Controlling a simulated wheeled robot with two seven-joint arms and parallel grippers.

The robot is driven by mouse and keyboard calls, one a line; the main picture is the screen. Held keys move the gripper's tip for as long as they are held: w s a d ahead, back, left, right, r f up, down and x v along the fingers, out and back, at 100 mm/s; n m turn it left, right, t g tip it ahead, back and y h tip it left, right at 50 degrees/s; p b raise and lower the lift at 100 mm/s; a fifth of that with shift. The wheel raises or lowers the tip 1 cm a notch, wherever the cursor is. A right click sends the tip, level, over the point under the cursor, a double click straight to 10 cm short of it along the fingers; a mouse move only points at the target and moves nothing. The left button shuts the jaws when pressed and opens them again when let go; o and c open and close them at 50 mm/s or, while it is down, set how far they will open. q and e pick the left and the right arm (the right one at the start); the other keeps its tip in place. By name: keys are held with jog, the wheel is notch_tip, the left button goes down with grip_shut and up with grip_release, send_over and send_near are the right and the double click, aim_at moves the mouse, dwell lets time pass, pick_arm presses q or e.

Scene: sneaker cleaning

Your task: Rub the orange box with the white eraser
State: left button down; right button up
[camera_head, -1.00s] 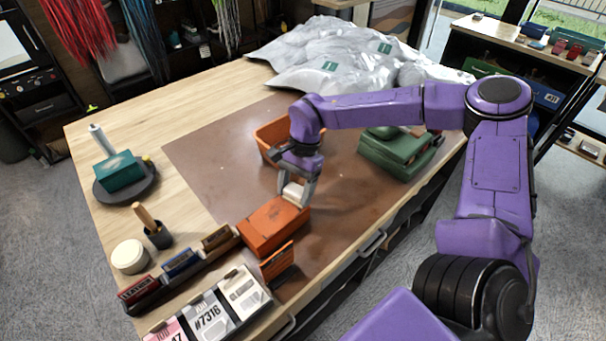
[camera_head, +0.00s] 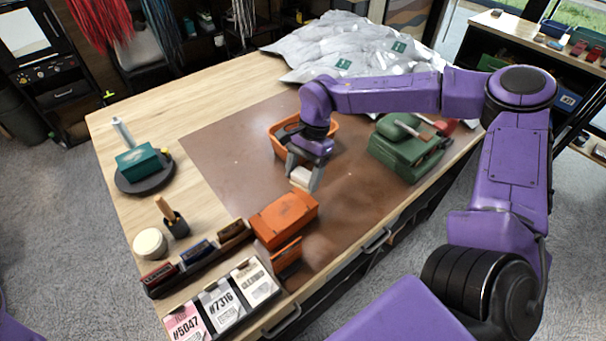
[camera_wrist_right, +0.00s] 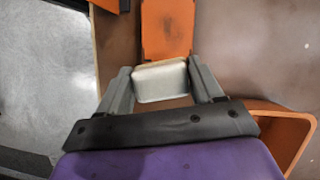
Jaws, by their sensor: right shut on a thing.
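The orange box (camera_head: 284,218) lies flat on the brown mat, near the front of the table. Its top shows some dark marks. My right gripper (camera_head: 303,181) is shut on the white eraser (camera_head: 301,176), behind the box on the side towards the orange tray. In the right wrist view the eraser (camera_wrist_right: 160,82) sits between both fingers, with the orange box (camera_wrist_right: 167,28) just beyond it. The eraser appears apart from the box in the head view; its height above the mat is hard to tell. My left gripper is out of view.
An orange tray (camera_head: 280,136) stands behind my right gripper. A green case (camera_head: 405,150) is to the right. An orange upright piece (camera_head: 287,257), a dark holder (camera_head: 196,262) and cards (camera_head: 221,304) stand close to the box. The mat (camera_head: 225,160) is clear at left.

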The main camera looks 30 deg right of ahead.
aim_at(300, 177)
jog(key=shift+r, duration=1.5)
